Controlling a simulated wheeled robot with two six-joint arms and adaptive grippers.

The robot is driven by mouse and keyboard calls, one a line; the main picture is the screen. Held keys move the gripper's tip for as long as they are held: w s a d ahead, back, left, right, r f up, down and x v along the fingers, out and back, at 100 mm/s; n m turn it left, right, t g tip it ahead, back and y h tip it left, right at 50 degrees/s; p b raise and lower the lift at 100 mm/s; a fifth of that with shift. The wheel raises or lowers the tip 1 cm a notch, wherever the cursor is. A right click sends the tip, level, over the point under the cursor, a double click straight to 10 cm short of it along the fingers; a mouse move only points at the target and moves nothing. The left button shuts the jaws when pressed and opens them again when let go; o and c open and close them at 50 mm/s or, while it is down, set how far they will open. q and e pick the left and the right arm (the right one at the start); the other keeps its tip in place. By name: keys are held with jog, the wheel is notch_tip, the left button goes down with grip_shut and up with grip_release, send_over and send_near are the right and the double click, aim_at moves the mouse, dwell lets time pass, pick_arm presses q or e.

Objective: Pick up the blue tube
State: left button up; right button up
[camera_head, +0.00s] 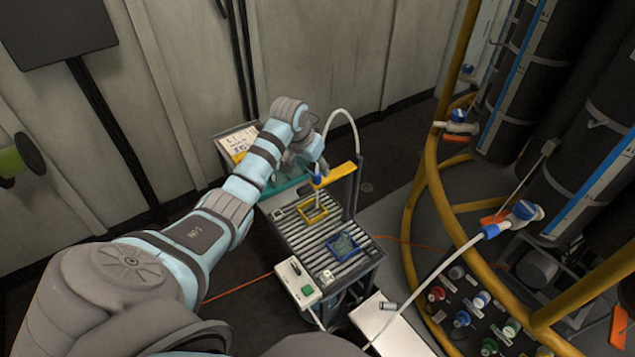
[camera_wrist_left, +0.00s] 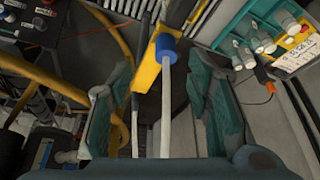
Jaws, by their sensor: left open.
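The blue tube shows as a white hose with a blue collar (camera_head: 317,179) at a yellow bracket (camera_head: 340,173) on the cart's post. In the left wrist view the blue collar (camera_wrist_left: 165,48) sits against the yellow bracket (camera_wrist_left: 147,75), and the white hose (camera_wrist_left: 166,105) runs down from it between my fingers. My left gripper (camera_head: 316,158) is at the bracket, beside the collar. In the left wrist view the left gripper (camera_wrist_left: 166,80) is open, with one finger on each side of the hose and a visible gap to both. My right gripper is not in view.
The slatted cart top (camera_head: 330,245) holds a yellow frame (camera_head: 312,210) and a blue frame (camera_head: 344,245). A control box (camera_head: 298,282) hangs on its front. Yellow pipe rails (camera_head: 422,190) and another blue-ended hose (camera_head: 491,231) stand to the right. Teal rack fittings (camera_wrist_left: 245,45) are nearby.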

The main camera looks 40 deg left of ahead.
aim_at(316, 174)
pick_arm(q)
jog(key=x, duration=0.3)
jog(key=b+x, duration=0.1)
jog(key=x, duration=0.1)
jog(key=shift+a+f, duration=0.1)
jog(key=shift+a, duration=0.25)
jog(key=c, duration=1)
notch_tip(316, 174, up, 20)
jog(key=p, duration=0.1)
